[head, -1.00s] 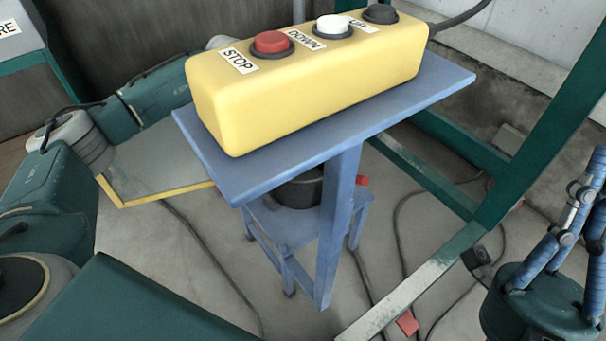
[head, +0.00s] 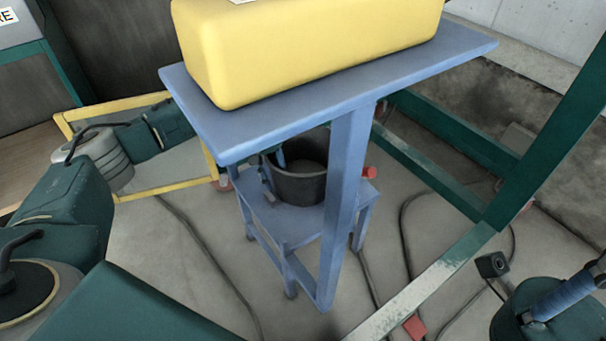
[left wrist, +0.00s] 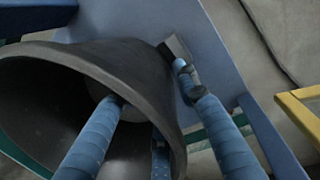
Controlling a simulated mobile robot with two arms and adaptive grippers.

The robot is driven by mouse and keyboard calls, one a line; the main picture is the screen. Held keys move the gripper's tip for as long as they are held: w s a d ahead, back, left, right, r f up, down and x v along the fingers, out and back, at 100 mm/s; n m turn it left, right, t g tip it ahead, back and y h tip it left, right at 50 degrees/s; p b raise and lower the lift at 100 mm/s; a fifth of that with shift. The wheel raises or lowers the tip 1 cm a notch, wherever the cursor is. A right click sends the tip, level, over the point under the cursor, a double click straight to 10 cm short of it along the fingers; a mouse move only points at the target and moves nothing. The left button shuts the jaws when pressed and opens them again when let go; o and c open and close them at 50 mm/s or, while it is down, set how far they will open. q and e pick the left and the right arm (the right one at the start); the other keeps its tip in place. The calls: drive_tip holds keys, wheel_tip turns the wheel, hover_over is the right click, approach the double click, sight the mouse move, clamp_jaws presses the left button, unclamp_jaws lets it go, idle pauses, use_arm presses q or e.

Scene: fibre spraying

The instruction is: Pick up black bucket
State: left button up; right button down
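The black bucket (head: 300,187) stands on the low blue stand under the blue tabletop, partly hidden by the blue post. It fills much of the left wrist view (left wrist: 125,68), where its rim and dark inside show. My left gripper (head: 271,168) is at the bucket's left side. In the left wrist view its blue fingers (left wrist: 150,88) straddle the bucket wall, some inside and one outside, with a gap between them. Whether they touch the wall is unclear. My right gripper (head: 562,298) is at the lower right, partly cut off, away from the bucket.
A yellow button box (head: 310,50) sits on the blue tabletop (head: 420,68) above the bucket. The low stand (head: 290,228) has legs on the concrete floor. A green frame (head: 450,155) stands to the right, a yellow frame (head: 150,103) to the left. Cables cross the floor.

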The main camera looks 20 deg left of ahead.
use_arm(q)
drive_tip(key=shift+r, duration=0.1)
clamp_jaws()
drive_tip(key=shift+w+r, duration=0.1)
drive_tip(key=shift+w, duration=0.05)
drive_tip(key=shift+d+r, duration=0.1)
drive_tip(key=shift+r, duration=0.1)
